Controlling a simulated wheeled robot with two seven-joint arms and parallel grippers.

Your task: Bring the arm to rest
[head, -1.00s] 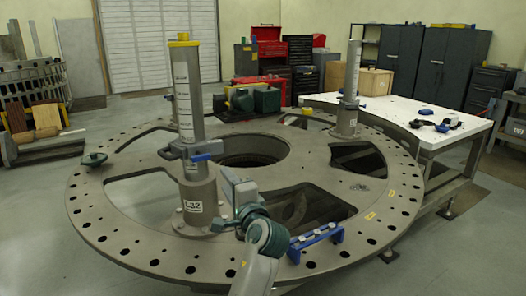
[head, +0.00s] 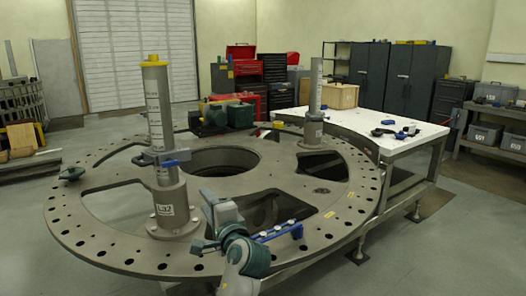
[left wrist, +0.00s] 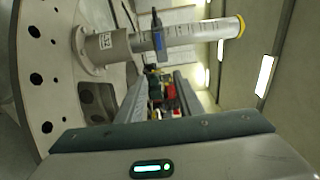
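The arm of my left gripper (head: 205,246) comes up from the bottom of the head view. Its wrist has a dark green joint and a grey body. The gripper shows over the near part of the large grey turret plate (head: 115,250), right of the near upright post (head: 157,115) with a yellow cap. In the left wrist view the grey housing with a green light fills the bottom. The plate (left wrist: 40,75) and post (left wrist: 195,33) lie sideways beyond it. My right gripper is not in view.
A blue-ended rail (head: 278,233) lies on the plate close right of my left wrist. A second post (head: 315,100) stands at the back right. A white-topped table (head: 375,125) with small tools adjoins the plate. Open floor (head: 450,240) lies at the right.

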